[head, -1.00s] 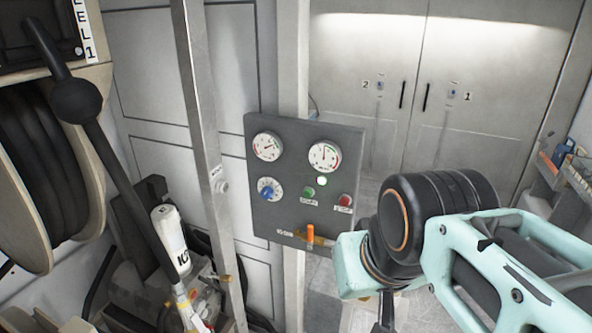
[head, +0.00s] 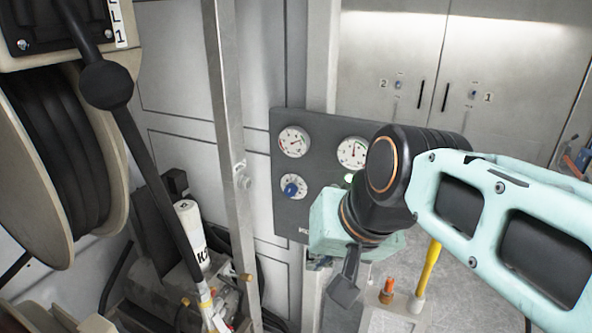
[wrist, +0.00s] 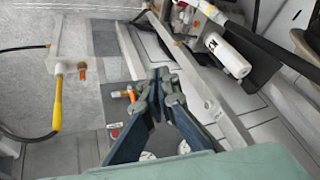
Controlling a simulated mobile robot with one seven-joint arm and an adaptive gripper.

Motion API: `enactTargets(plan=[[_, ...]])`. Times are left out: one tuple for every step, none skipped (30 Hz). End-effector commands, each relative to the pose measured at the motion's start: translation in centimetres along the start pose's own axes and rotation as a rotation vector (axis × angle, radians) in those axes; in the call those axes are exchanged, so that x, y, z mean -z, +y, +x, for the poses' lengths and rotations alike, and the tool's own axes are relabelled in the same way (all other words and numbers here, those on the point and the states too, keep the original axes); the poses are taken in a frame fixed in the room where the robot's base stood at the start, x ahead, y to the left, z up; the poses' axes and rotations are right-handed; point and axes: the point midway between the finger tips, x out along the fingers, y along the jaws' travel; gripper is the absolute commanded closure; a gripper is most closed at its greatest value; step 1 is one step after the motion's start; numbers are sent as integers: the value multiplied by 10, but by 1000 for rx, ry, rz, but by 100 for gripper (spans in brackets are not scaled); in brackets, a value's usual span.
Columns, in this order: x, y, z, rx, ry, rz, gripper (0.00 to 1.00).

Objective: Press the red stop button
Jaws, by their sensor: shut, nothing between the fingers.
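The dark control panel (head: 321,172) stands upright on a post, with gauges and a blue knob (head: 292,188) showing in the head view. My arm hides its lower right part, including the red stop button, in that view. In the wrist view a small red spot, apparently the red stop button (wrist: 115,132), shows just left of my fingers. My gripper (head: 343,292) points downward in front of the panel's lower right part. In the wrist view my gripper (wrist: 160,77) has its fingertips together, with nothing held. I see no contact with the button.
A metal post (head: 228,130) stands left of the panel. A hose reel (head: 70,150) and a black lever with a ball (head: 106,84) are at the left. A yellow handle (head: 428,268) and an orange fitting (head: 388,288) stand at the lower right. Grey cabinets (head: 430,60) are behind.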

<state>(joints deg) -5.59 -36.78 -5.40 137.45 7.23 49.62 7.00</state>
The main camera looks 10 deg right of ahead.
Motion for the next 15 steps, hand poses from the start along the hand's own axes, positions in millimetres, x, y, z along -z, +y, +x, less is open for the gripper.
enactTargets(plan=[[6, -8, 19, 50, -6, 71, 100], [12, -15, 24, 80, -7, 119, 100], [22, -23, 32, 117, -9, 185, 100], [29, -29, 37, 144, -13, 236, 100], [36, -34, 43, 170, -17, 287, 100], [46, -41, 51, 202, -21, 354, 100], [54, -47, 57, 225, -25, 404, 100], [62, -52, 63, 247, -30, 455, 100], [72, -58, 71, 274, -36, 522, 100], [80, -62, 78, 293, -40, 572, 100], [88, -67, 85, 312, -45, 621, 100], [98, -73, 94, 334, -51, 685, 100], [106, -76, 100, 350, -53, 732, 100], [114, -80, 105, 365, -56, 776, 100], [122, -85, 112, 381, -61, 828, 100]])
